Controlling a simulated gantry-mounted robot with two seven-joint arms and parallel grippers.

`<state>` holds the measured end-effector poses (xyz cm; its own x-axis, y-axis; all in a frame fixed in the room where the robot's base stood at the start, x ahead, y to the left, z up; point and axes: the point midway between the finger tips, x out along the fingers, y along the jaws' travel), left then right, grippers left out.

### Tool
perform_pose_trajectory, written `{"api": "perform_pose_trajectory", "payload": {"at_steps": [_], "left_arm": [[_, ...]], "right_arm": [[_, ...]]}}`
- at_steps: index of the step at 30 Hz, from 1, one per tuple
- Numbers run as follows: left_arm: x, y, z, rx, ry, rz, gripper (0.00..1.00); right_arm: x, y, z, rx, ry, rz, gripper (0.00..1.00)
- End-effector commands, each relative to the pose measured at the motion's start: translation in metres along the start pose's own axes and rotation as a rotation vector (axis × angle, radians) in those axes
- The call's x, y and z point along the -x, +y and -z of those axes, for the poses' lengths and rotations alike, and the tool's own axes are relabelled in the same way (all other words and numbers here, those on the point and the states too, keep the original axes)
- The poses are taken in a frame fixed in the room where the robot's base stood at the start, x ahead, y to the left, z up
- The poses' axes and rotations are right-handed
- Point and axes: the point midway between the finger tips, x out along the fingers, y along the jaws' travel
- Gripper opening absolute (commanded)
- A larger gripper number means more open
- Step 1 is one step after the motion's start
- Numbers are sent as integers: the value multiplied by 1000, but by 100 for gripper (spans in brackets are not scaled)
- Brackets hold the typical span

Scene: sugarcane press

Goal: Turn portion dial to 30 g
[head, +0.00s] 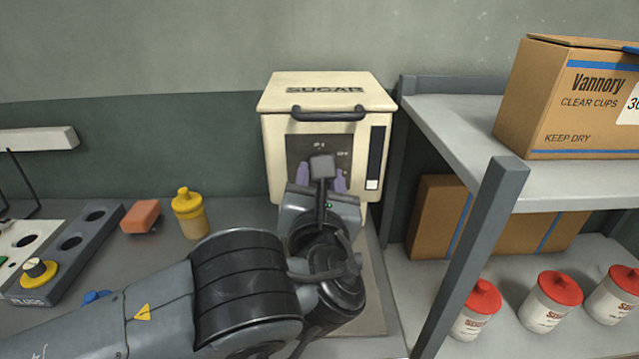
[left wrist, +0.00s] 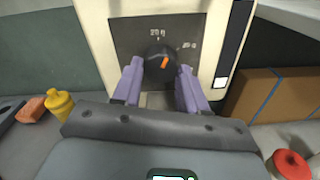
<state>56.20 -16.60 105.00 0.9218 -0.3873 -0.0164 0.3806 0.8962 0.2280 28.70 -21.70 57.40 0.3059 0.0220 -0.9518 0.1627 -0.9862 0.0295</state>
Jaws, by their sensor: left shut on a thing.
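The cream sugar dispenser (head: 280,135) stands against the wall, with a dark dial panel (head: 300,148) on its front. The black portion dial (left wrist: 157,54) has an orange mark that points up and slightly right in the left wrist view. A "20 g" label (left wrist: 157,32) is above the dial; a blurred label (left wrist: 188,45) is at its upper right. My left gripper (left wrist: 160,70) has its purple fingers on both sides of the dial, shut on it. In the head view my left gripper (head: 322,178) covers most of the dial. My right gripper is not in view.
A grey shelf (head: 450,120) with a cardboard box (head: 545,105) and red-lidded jars (head: 478,310) stands close on the right. A yellow bottle (head: 190,215), an orange-red block (head: 141,216) and a plug rack (head: 75,250) are on the counter at left.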

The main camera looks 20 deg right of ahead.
Motion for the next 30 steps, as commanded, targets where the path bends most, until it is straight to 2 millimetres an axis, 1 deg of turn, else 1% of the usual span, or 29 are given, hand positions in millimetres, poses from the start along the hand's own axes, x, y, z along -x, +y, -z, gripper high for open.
{"api": "perform_pose_trajectory", "payload": {"at_steps": [6, 15, 21, 30], "left_arm": [[0, 0, 1, -209, 7, -2, 12], [0, 0, 0, -448, 18, -4, 12], [0, 0, 0, -550, 22, -4, 12], [0, 0, 0, -616, 26, -5, 12]], "right_arm": [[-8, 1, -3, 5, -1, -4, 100], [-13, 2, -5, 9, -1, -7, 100], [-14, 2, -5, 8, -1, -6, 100], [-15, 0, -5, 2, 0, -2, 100]]}}
